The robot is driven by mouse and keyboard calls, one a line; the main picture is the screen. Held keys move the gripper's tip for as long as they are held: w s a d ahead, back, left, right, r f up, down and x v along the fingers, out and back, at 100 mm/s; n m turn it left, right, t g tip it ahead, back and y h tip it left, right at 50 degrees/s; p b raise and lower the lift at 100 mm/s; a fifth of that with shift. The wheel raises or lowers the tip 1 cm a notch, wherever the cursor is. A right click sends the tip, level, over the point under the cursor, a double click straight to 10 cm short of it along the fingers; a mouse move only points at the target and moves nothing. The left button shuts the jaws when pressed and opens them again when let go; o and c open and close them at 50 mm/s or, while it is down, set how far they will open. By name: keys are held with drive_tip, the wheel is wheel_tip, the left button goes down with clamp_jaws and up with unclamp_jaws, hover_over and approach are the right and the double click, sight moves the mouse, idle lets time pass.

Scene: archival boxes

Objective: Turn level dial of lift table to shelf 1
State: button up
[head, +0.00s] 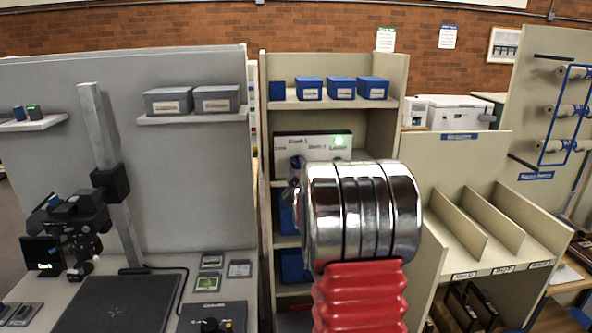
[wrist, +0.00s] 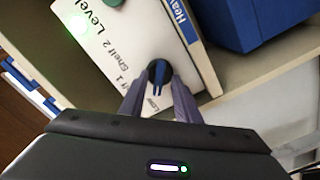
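The lift table's white control panel (head: 312,143) stands in the shelving unit, with a green light near its top right. In the wrist view the panel (wrist: 125,40) shows tilted, with the words Shelf 1, Shelf 2 and Level. The dark round level dial (wrist: 158,68) with a blue bar is at the panel's lower edge. My gripper (wrist: 158,82) reaches to the dial, its two grey fingers apart on either side of it. I cannot tell whether they touch it. In the head view my chrome and red arm hides the fingers and part of the panel.
Blue boxes (head: 342,88) stand on the shelf above the panel. In the wrist view a blue box (wrist: 245,22) is close to the right of the panel. A grey partition (head: 190,180) borders the unit at left; a sorting rack (head: 465,190) stands at right.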

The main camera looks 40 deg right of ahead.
drive_tip(key=shift+c, duration=0.5)
clamp_jaws()
drive_tip(key=shift+a+f, duration=0.1)
drive_tip(key=shift+a, duration=0.2)
drive_tip(key=shift+d, duration=0.25)
